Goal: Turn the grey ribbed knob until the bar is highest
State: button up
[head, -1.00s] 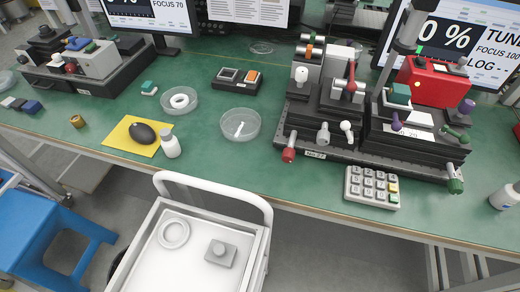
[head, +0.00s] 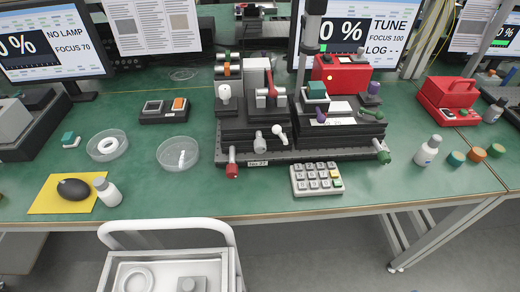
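A black stepped optics stage stands on the green bench, with several coloured knobs on its front. A grey knob (head: 260,143) sticks out of its front face, between a red knob (head: 232,170) and a white-headed lever (head: 279,133); its ribs are too small to make out. The screen behind the stage (head: 372,25) reads 0 %, TUNE, FOCUS 100 and LOG with dashes. A small green mark shows by its dark readout panel; I cannot tell the bar's height. My gripper is not in view.
A grey keypad (head: 318,178) lies before the stage at the bench's front edge. A white-handled cart (head: 165,226) stands in front, lower left. A white bottle (head: 428,150) and a red case (head: 448,98) are on the right. Bare bench lies between keypad and bottle.

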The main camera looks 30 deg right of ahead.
aim_at(259, 144)
jog(key=l+u, duration=0.95)
jog(key=k+j, duration=0.05)
